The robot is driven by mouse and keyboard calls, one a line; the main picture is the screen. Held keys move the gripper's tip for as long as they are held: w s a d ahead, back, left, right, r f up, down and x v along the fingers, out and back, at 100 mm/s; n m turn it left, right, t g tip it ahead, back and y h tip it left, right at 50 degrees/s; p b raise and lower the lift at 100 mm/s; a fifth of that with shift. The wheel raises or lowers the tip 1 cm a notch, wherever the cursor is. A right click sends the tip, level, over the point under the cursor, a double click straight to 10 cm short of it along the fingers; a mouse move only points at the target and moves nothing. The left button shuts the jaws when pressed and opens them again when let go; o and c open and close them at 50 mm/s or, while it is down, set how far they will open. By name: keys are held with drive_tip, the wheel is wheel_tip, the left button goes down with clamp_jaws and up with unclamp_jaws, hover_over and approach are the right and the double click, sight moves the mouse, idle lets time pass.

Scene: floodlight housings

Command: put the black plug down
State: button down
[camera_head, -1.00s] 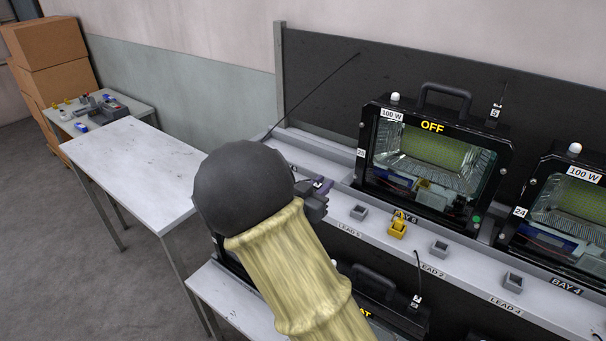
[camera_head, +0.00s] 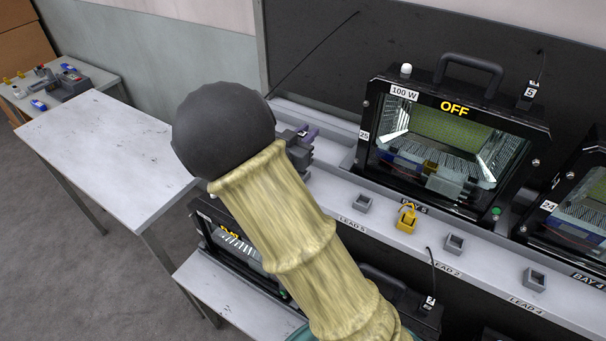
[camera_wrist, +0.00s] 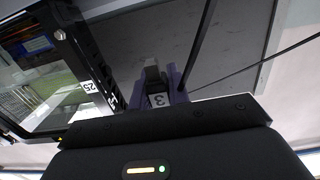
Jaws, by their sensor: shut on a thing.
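My gripper (camera_head: 306,136), with purple fingers, is left of the OFF floodlight, over the left end of the grey ledge. In the wrist view my gripper (camera_wrist: 160,90) is shut on the black plug (camera_wrist: 153,76), which carries a white tag with a 3. In the head view my arm and fingers largely hide the plug. A thin black cable (camera_head: 315,53) rises to the right behind my wrist against the dark panel. I cannot tell whether the plug touches anything.
The OFF floodlight (camera_head: 450,145), tagged 25, stands close right of my gripper. More floodlights are below and at right. A bare table (camera_head: 95,150) stands at left.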

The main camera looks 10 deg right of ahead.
drive_tip(key=f, duration=0.5)
drive_tip(key=shift+s+a, duration=0.2)
drive_tip(key=shift+a, duration=0.1)
drive_tip(key=shift+w+d+f, duration=0.1)
drive_tip(key=shift+f, duration=0.25)
drive_tip(key=shift+f, duration=0.1)
drive_tip(key=shift+f+p, duration=0.5)
drive_tip(key=shift+f, duration=1.5)
